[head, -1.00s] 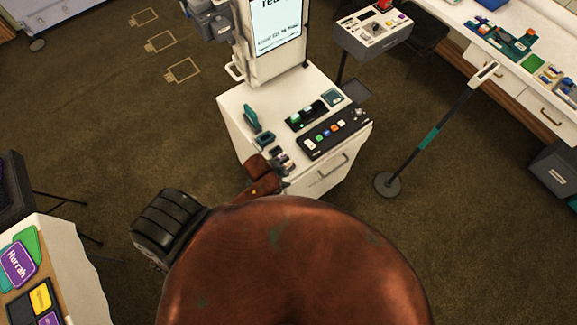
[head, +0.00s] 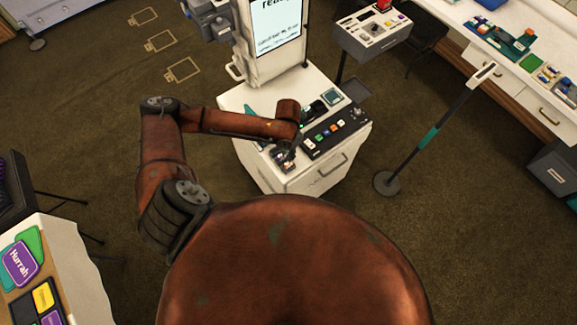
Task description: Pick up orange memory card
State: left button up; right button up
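My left arm reaches over the white cabinet (head: 240,97), and my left gripper (head: 285,159) points down at its front left corner. The gripper is dark and small here, so I cannot tell whether its fingers are open or shut. Small dark items, perhaps card slots or cards, lie at that corner and are mostly hidden under the gripper. My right gripper is not in view.
A black panel (head: 312,149) with coloured buttons lies right of the gripper. A screen (head: 277,25) stands at the cabinet's back. A thin post (head: 431,135) stands to the right. A table with colourful signs (head: 20,264) is at the lower left.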

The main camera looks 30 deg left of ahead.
aim_at(289, 163)
pick_arm(q)
notch_tip(289, 163, down, 8)
jog(key=shift+d+r+p, duration=0.1)
jog(key=shift+r+p, duration=0.1)
jog(key=shift+p, duration=0.1)
jog(key=shift+c, duration=0.5)
grip_shut()
